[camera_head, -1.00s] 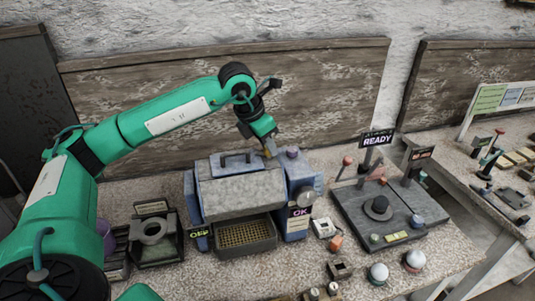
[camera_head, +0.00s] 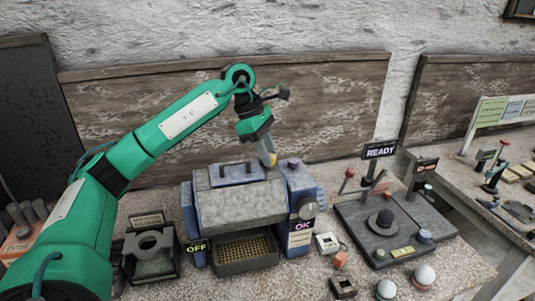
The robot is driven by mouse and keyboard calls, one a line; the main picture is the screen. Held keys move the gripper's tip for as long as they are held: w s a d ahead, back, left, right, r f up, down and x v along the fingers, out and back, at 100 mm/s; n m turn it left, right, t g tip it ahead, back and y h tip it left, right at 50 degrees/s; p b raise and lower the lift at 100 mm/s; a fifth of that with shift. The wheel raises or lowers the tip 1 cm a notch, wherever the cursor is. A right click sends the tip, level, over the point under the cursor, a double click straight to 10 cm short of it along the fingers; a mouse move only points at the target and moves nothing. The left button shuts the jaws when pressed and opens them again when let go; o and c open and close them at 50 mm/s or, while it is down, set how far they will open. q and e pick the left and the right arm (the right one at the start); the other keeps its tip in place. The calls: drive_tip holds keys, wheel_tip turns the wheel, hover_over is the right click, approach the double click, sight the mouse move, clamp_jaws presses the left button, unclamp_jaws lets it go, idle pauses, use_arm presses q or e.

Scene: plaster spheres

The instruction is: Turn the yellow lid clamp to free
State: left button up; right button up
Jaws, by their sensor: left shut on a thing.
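The blue-grey machine (camera_head: 188,215) stands on the speckled bench with its rounded grey lid (camera_head: 240,207) down. The yellow lid clamp (camera_head: 273,159) shows as a small yellow piece at the back right of the lid, mostly hidden by my fingers. My left gripper (camera_head: 268,157) reaches down from above and is shut on the clamp. The clamp's exact angle cannot be made out. My right gripper is not in view.
A tray (camera_head: 247,264) with a yellow grid sits at the machine's front. An OFF sign (camera_head: 197,247) and an OK sign (camera_head: 303,226) flank it. A ring-shaped fixture (camera_head: 150,262) stands left. A dark platform (camera_head: 350,220) with a READY sign (camera_head: 380,150) stands right. White spheres (camera_head: 424,275) lie in front.

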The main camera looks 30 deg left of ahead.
use_arm(q)
drive_tip(key=shift+m+g, duration=0.4)
drive_tip(key=shift+m, duration=0.5)
drive_tip(key=o, duration=1)
drive_tip(key=shift+c, duration=0.2)
drive_tip(key=v, duration=1.3)
drive_tip(key=shift+a+r, duration=0.2)
drive_tip(key=shift+r, duration=0.2)
